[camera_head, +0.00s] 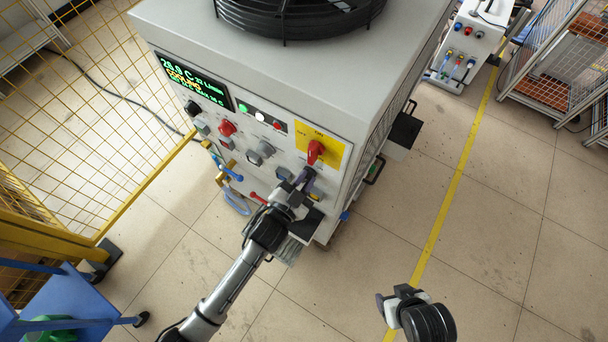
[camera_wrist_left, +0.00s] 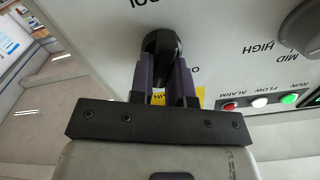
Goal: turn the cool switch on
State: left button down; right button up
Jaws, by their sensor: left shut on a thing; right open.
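The cool switch (camera_wrist_left: 160,44) is a black knob on the machine's pale front panel, with upside-down lettering partly visible above it in the left wrist view. My left gripper (camera_head: 304,181) is shut on this knob, one dark finger on each side, below the red main switch (camera_head: 315,151) in the head view. The fingers (camera_wrist_left: 166,80) cover much of the knob, so its exact turn angle is hard to tell. The display (camera_head: 193,79) is lit with green and yellow text. My right gripper (camera_head: 397,298) is open and empty over the floor, away from the machine.
Grey knobs (camera_head: 261,152) and a red knob (camera_head: 227,127) sit left of my left gripper. Run, flow and alarm lamps (camera_wrist_left: 259,102) show on the panel. A yellow mesh fence (camera_head: 95,100) stands at left.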

pick_arm(q)
jog(key=shift+m+p, duration=0.3)
jog(key=shift+m, duration=0.5)
jog(key=c, duration=1.1)
grip_release()
jog(key=shift+s, duration=0.15)
jog(key=p+v, duration=0.1)
jog(key=v, duration=1.2)
jog(key=shift+s+a, duration=0.2)
